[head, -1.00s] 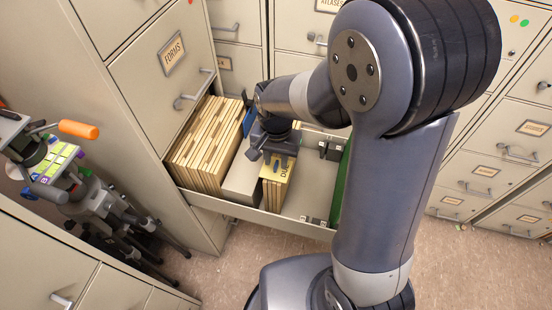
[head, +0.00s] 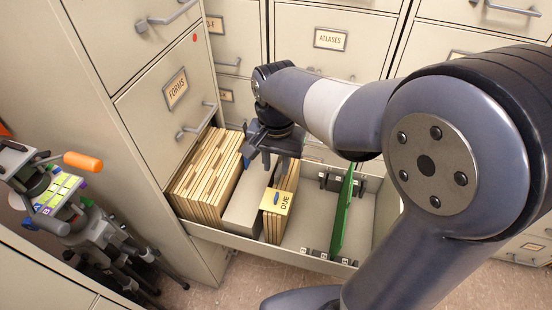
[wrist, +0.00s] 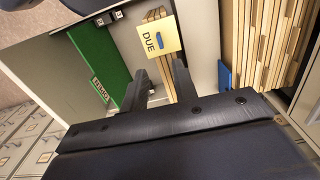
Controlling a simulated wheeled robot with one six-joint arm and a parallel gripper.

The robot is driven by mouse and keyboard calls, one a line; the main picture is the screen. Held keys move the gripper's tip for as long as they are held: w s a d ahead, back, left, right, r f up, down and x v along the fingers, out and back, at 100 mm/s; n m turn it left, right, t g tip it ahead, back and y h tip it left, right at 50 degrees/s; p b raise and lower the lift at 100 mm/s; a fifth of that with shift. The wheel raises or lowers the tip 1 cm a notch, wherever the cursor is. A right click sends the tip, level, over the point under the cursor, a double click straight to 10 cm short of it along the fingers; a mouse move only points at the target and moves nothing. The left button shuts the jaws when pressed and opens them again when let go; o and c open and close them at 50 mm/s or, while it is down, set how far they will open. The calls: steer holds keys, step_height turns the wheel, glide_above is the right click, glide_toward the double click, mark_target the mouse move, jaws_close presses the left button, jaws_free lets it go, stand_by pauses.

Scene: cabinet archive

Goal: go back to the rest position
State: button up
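My gripper (head: 268,162) is above the open drawer (head: 262,248), just over a short group of tan folders (head: 279,222) with a yellow DUE card (head: 276,201) on its front. In the wrist view my gripper's two fingers (wrist: 160,92) are spread apart with nothing held between them. The DUE card (wrist: 152,37) and the folder edges lie beyond the fingertips, apart from them as far as I can tell. My arm reaches in from the right of the head view.
Packed tan folders (head: 205,180) fill the drawer's left side. A green divider (head: 343,215) stands on the right, with bare drawer floor beside it. The FORMS cabinet (head: 165,110) rises at left. A tripod-like stand with an orange handle (head: 83,161) stands at far left.

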mark_target(277, 196)
step_height(277, 196, down, 12)
steer(key=shift+b, duration=0.55)
steer(key=shift+r, duration=1.55)
